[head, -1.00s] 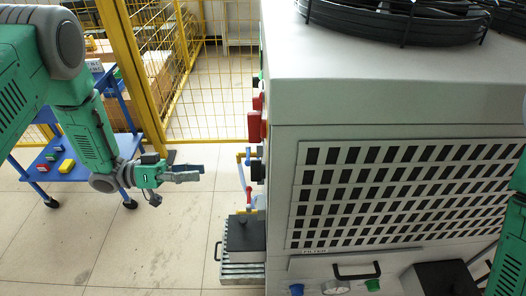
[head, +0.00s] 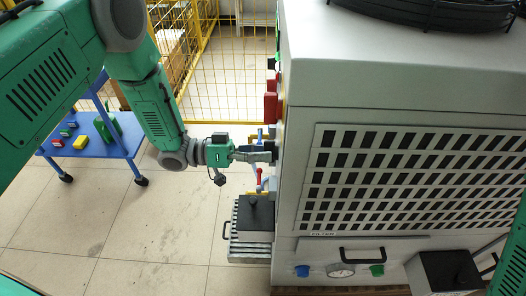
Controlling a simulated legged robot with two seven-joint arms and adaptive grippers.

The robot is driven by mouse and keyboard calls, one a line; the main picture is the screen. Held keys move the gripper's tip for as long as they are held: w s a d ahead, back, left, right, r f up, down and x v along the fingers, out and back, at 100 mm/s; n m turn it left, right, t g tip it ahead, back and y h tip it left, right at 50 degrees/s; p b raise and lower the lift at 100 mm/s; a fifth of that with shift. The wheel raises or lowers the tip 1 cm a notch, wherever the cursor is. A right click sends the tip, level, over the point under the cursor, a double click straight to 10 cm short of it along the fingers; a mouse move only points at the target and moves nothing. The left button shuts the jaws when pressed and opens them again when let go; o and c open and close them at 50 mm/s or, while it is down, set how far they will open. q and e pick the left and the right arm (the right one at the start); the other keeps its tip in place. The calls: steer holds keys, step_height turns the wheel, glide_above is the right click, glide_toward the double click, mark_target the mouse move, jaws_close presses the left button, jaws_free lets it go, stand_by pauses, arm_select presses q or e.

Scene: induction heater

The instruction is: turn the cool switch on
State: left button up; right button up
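The grey heater cabinet (head: 400,95) fills the right half of the head view. Its left side panel is seen almost edge-on, so its switches show only as narrow profiles. A red part (head: 270,105) and a dark knob (head: 276,146) stick out from that side. No label shows which is the cool switch. My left gripper (head: 268,152) points right, with its fingertips at the dark knob. I cannot tell whether the fingers touch or enclose it.
Below the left gripper are a red-handled valve (head: 259,178) and a black box (head: 256,214) on a ribbed ledge (head: 250,253). A blue cart (head: 112,150) stands at left, with yellow fencing (head: 235,75) behind. Floor left of the cabinet is clear.

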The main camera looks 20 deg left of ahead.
arm_select(q)
steer(key=shift+d, duration=0.25)
steer(key=shift+s+d+r, duration=0.1)
steer(key=shift+d, duration=0.1)
jaws_close()
steer(key=shift+a, duration=0.15)
steer(key=shift+m, duration=0.3)
steer(key=m, duration=0.3)
steer(key=m+b, duration=0.1)
steer(key=m, duration=0.1)
steer(key=shift+w, duration=0.25)
steer(key=m, duration=0.6)
steer(key=shift+w+b, duration=0.1)
steer(key=shift+b, duration=0.3)
steer(key=shift+m, duration=0.3)
